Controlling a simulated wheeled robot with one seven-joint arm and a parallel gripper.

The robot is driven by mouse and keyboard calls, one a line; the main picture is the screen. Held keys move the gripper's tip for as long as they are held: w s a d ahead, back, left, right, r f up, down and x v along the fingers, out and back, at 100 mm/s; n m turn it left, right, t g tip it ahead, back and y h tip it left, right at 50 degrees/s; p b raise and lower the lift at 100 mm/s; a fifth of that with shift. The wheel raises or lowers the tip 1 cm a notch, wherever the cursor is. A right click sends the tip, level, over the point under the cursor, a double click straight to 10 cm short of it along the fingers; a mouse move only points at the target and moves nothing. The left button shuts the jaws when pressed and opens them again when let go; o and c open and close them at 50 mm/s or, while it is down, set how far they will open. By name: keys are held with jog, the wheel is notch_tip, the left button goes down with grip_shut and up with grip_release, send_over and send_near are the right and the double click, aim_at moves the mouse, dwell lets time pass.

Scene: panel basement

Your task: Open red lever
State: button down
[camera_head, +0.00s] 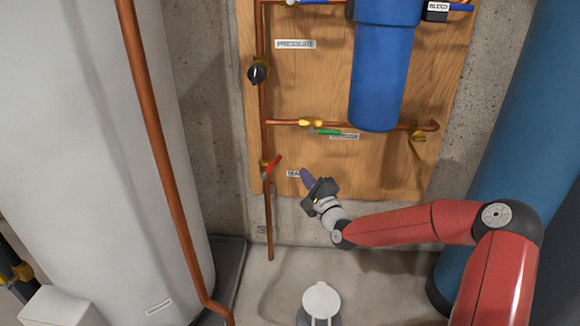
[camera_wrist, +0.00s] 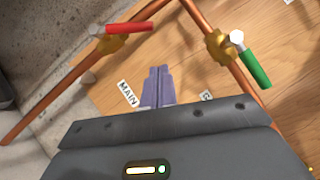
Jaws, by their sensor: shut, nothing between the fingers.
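The red lever (camera_head: 272,165) sits on a brass valve at the lower left of the wooden panel, on a vertical copper pipe. In the head view it slants up to the right from the valve. In the wrist view the red lever (camera_wrist: 129,28) is at the upper left, its handle pointing right from the brass valve body (camera_wrist: 108,44). My gripper (camera_head: 305,174) is in front of the panel, right of and slightly below the lever, apart from it. Its purple fingers (camera_wrist: 158,84) are together and empty.
A green lever (camera_head: 326,132) on a brass valve is above my gripper; it also shows at the wrist view's right (camera_wrist: 254,66). A blue filter housing (camera_head: 379,75) hangs above right. A white tank (camera_head: 100,150) stands left.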

aim_at(271, 166)
jog(key=w+a+r, duration=0.2)
jog(key=w+a, duration=0.1)
jog(key=a, duration=0.1)
jog(key=shift+a, duration=0.4)
jog(key=shift+r, duration=0.15)
